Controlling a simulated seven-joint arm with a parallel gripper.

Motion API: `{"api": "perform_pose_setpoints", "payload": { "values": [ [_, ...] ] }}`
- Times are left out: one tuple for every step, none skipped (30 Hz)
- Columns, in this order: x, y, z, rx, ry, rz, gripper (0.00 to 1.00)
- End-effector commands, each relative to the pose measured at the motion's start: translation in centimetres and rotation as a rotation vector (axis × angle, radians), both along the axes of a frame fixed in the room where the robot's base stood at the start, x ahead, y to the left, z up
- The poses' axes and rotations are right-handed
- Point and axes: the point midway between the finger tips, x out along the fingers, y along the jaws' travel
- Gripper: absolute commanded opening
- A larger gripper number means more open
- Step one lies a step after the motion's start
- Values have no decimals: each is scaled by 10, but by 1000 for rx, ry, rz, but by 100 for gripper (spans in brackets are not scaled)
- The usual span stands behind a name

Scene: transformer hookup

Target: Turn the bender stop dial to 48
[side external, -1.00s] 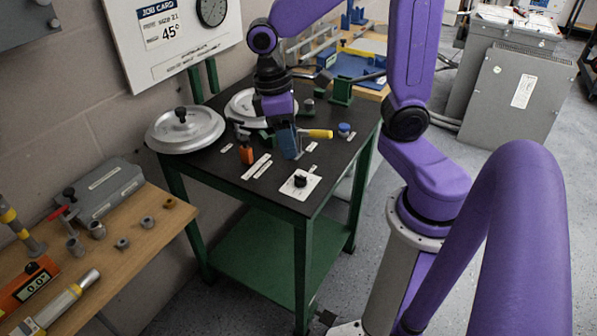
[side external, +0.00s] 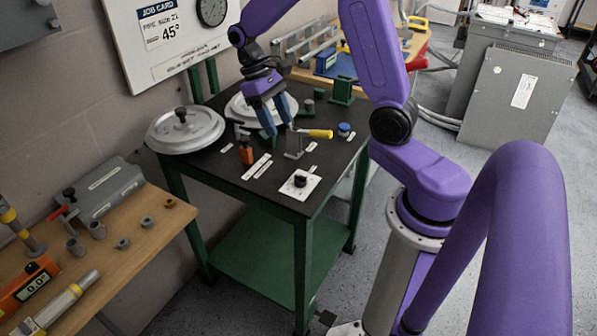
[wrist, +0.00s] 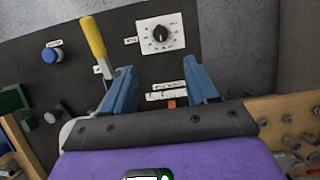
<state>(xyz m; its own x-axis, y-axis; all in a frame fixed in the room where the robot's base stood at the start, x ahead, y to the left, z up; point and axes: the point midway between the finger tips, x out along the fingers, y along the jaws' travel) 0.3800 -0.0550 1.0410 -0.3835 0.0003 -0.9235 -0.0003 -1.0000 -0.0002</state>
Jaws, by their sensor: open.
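The bender stop dial is a black knob on a white square plate (side external: 299,184) near the front corner of the dark table. In the wrist view the dial (wrist: 161,33) shows at the top with marks around its knob; the numbers are too small to read. My gripper (side external: 279,129) is open, its blue fingers pointing down over the table behind the dial, apart from it.
A yellow-handled lever (side external: 318,134) on a grey bracket stands beside my gripper. An orange block (side external: 246,154) stands left of it, and a blue knob (side external: 344,129) right. Round metal discs (side external: 185,130) sit at the table's back left.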

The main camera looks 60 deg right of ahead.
Motion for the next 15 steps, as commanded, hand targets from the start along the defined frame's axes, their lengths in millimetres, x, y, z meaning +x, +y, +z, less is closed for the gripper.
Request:
{"api": "perform_pose_setpoints", "payload": {
  "values": [
    [-5, 0, -9, 0, 6, -1, 58],
    [-7, 0, -14, 0, 6, -1, 58],
    [-10, 0, -21, 0, 5, -1, 58],
    [-12, 0, -26, 0, 7, 0, 58],
    [-14, 0, -31, 0, 6, 0, 58],
    [-18, 0, -38, 0, 6, -1, 58],
    [-19, 0, -43, 0, 5, -1, 58],
    [-22, 0, -49, 0, 7, -1, 58],
    [-25, 0, -55, 0, 6, -1, 58],
    [-27, 0, -61, 0, 6, -1, 58],
    [-29, 0, -66, -1, 6, -1, 58],
    [-32, 0, -73, -1, 6, 0, 58],
    [-34, 0, -78, -1, 7, -1, 58],
    [-36, -1, -83, -1, 6, -1, 58],
    [-39, 0, -90, -1, 5, -1, 58]
  ]
}}
